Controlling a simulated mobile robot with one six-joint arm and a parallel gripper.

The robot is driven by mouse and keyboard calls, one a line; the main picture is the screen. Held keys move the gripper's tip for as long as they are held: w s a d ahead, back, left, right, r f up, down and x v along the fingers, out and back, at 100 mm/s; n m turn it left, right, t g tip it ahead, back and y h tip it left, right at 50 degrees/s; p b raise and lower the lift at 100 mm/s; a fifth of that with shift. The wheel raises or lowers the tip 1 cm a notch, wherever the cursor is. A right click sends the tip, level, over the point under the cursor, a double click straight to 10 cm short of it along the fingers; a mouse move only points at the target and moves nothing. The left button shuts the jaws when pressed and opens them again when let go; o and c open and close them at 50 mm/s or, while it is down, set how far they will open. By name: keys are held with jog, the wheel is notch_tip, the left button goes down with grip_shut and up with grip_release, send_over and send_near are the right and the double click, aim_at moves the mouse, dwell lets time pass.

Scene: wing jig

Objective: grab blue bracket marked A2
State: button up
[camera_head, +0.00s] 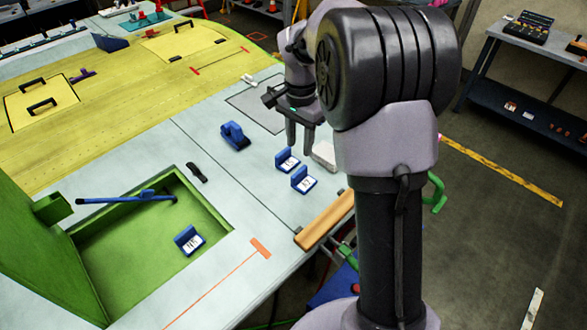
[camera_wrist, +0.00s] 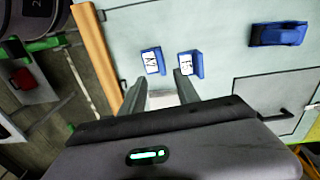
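Two small blue brackets with white labels stand side by side on the pale panel. The nearer bracket (camera_head: 303,179) seems to read A2 or similar, too small to be sure; it is the left one in the wrist view (camera_wrist: 152,61). The other bracket (camera_head: 287,160), right in the wrist view (camera_wrist: 195,65), has a label that looks like a letter and a 5. A third labelled blue bracket (camera_head: 188,240) sits in the green recess; its label is unclear. My gripper (camera_head: 300,146) is open and empty, above and beyond the pair; its fingers also show in the wrist view (camera_wrist: 160,88).
A white block (camera_head: 325,155) lies beside the pair and shows between my fingers in the wrist view. A larger blue part (camera_head: 235,136) stands to the left. A wooden bar (camera_head: 325,220) lines the panel's edge. A green recess (camera_head: 215,210) opens at the left front.

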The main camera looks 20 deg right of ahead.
aim_at(299, 171)
jog(key=f+b, duration=0.1)
jog(key=f, duration=0.5)
jog(key=f+b, duration=0.1)
jog(key=f, duration=0.5)
jog(key=shift+w+d, duration=0.1)
jog(key=shift+w, duration=0.1)
jog(key=shift+s, duration=0.1)
grip_shut()
